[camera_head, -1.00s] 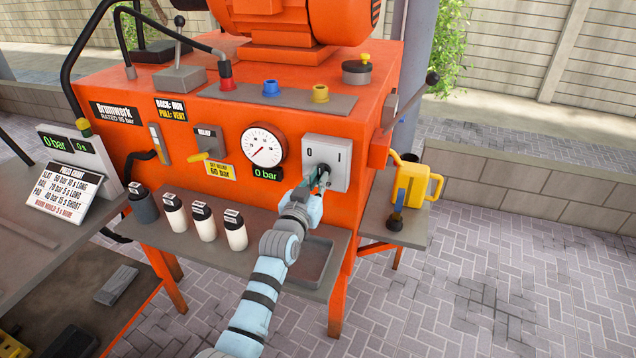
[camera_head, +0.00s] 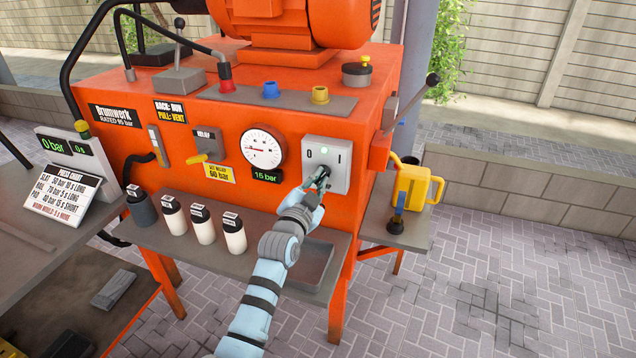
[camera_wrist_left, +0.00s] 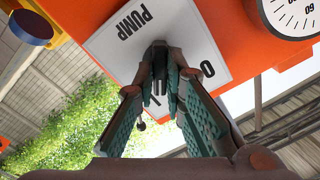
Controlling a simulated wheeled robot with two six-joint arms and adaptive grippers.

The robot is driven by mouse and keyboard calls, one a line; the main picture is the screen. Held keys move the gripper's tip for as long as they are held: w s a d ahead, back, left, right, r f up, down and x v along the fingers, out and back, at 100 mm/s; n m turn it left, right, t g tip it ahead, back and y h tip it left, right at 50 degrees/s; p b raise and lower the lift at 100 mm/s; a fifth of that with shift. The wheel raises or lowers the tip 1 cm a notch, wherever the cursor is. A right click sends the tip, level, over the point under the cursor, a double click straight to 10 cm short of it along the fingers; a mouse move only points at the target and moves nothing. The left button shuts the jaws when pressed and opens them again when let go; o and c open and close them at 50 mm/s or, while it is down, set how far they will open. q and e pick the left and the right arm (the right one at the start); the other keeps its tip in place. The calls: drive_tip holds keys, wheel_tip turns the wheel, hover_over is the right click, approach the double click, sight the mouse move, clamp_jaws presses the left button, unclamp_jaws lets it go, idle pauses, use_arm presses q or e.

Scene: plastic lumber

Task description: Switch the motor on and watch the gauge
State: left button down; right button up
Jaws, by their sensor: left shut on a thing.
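The motor switch is a black rotary knob (camera_wrist_left: 158,52) on a light grey plate (camera_head: 338,159) marked 0 and I, on the front of the orange machine. A small light on the plate glows green. My left gripper (camera_head: 319,180) is shut on the knob; its two fingers also show in the left wrist view (camera_wrist_left: 165,90), where the plate reads PUMP. The round white gauge (camera_head: 263,149) is left of the plate, and its green display (camera_head: 265,177) reads 15 bar. The orange motor (camera_head: 290,25) sits on top of the machine. My right gripper is not in view.
A shelf (camera_head: 290,268) below the panel holds several labelled bottles and a tray. A yellow relief handle (camera_head: 197,158) is left of the gauge. A yellow jug (camera_head: 415,183) stands on the right side shelf. A press chart (camera_head: 62,190) is at left.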

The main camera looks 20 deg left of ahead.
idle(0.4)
use_arm(q)
drive_tip(key=c, duration=1.7)
unclamp_jaws()
drive_tip(key=shift+o, duration=0.2)
drive_tip(key=s, duration=1.2)
drive_tip(key=shift+a, duration=0.4)
